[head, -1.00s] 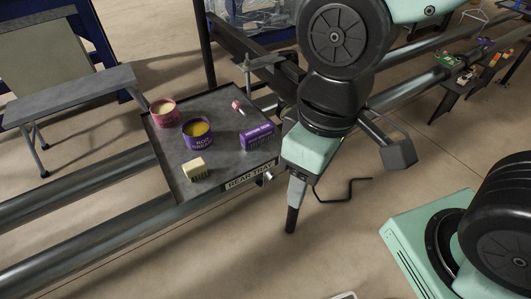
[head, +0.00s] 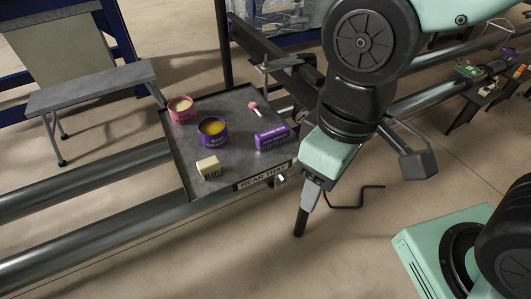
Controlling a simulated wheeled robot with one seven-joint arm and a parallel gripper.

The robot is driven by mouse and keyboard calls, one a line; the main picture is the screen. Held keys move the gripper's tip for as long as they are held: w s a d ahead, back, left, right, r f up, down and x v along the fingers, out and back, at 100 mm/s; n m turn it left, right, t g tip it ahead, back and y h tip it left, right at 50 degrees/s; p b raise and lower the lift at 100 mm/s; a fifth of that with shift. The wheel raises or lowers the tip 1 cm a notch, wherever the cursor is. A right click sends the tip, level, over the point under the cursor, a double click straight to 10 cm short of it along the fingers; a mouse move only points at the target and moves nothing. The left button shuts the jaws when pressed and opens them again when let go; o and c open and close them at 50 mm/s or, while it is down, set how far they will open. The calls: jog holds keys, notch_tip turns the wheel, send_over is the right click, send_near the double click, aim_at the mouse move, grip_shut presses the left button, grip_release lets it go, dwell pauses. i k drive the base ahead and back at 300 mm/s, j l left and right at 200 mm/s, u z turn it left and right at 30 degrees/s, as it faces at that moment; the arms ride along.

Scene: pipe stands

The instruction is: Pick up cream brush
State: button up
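The cream brush (head: 208,167) is a small cream block with a darker bristled side. It lies near the front left of the grey rear tray (head: 226,181). My gripper (head: 300,228) points down, to the right of the tray's front edge and apart from the brush. I see its dark fingers nearly edge-on, so I cannot tell whether they are open or shut. Nothing shows held in it.
The tray also holds a pink tub (head: 181,108), a purple tub (head: 212,130) with yellow contents, a purple box (head: 272,137) and a small pink-headed item (head: 255,108). Large pipes (head: 100,222) run left of the tray. A grey bench (head: 92,87) stands behind.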

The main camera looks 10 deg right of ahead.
aim_at(210, 165)
jog(key=i+j, duration=0.1)
jog(key=j, duration=0.6)
jog(key=i+j+z, duration=0.1)
jog(key=j, duration=0.6)
